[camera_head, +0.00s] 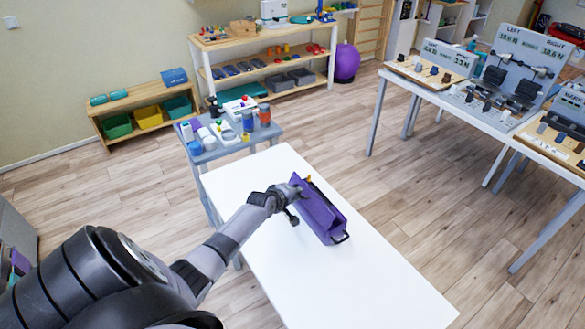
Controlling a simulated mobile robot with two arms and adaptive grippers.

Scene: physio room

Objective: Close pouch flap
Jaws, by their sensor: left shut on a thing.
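A purple pouch (322,215) lies on the white table (350,282), with a dark handle or loop at its near end. A small yellow-orange bit shows at its far end. My left gripper (298,188) is at the far left edge of the pouch and is shut on a part of it, which looks like the flap edge. The fingertips are small and partly hidden by my wrist. I cannot tell how far the flap is open. My right gripper is not in view.
The white table is otherwise clear around the pouch. A small grey cart (263,134) with bottles and containers stands beyond its far end. A table with measuring devices (480,115) is at the right.

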